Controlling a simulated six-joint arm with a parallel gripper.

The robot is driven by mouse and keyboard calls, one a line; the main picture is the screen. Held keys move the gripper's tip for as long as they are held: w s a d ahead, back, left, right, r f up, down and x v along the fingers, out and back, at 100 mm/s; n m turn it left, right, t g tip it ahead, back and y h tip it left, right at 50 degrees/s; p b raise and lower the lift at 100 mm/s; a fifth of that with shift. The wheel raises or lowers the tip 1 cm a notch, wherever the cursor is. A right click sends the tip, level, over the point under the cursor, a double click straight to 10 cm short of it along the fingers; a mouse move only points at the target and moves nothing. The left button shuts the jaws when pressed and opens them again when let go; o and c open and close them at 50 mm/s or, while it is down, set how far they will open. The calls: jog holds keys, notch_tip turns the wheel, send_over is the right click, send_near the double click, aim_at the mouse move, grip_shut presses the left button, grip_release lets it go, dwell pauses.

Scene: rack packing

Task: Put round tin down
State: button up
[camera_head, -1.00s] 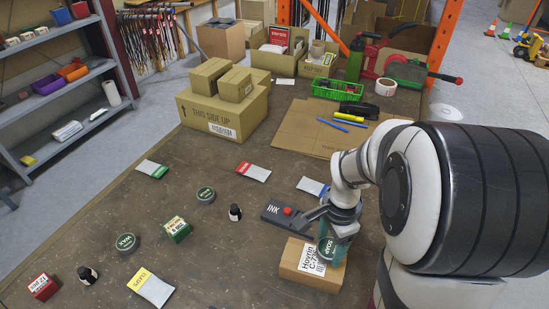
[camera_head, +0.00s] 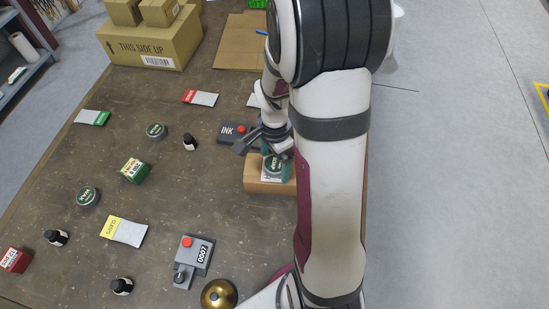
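A green round tin (camera_head: 272,164) sits between the teal fingers of my gripper (camera_head: 275,167), at or just above the small cardboard box (camera_head: 258,187). The fingers appear closed on the tin's sides. My arm hides the right part of the box, and I cannot tell whether the tin touches it. Two similar round tins lie on the table, one (camera_head: 157,131) at upper left and one (camera_head: 88,197) at lower left.
A grey INK pad (camera_head: 233,132) lies just behind the gripper. Small bottles (camera_head: 190,143), a green box (camera_head: 135,170), packets (camera_head: 125,231) and a numbering device (camera_head: 193,262) are spread over the brown table. A brass dome (camera_head: 219,294) stands at the front. Large cartons (camera_head: 150,48) stand at the back.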

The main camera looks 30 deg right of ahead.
aim_at(274, 164)
notch_tip(274, 164, up, 12)
jog(key=s+a+r+n+y, duration=0.1)
jog(key=s+a+r+n, duration=0.1)
jog(key=s+a+n, duration=1)
jog(key=s+a, duration=0.3)
jog(key=shift+s+r+y, duration=0.25)
jog(key=shift+s+y, duration=0.15)
dwell(5.6)
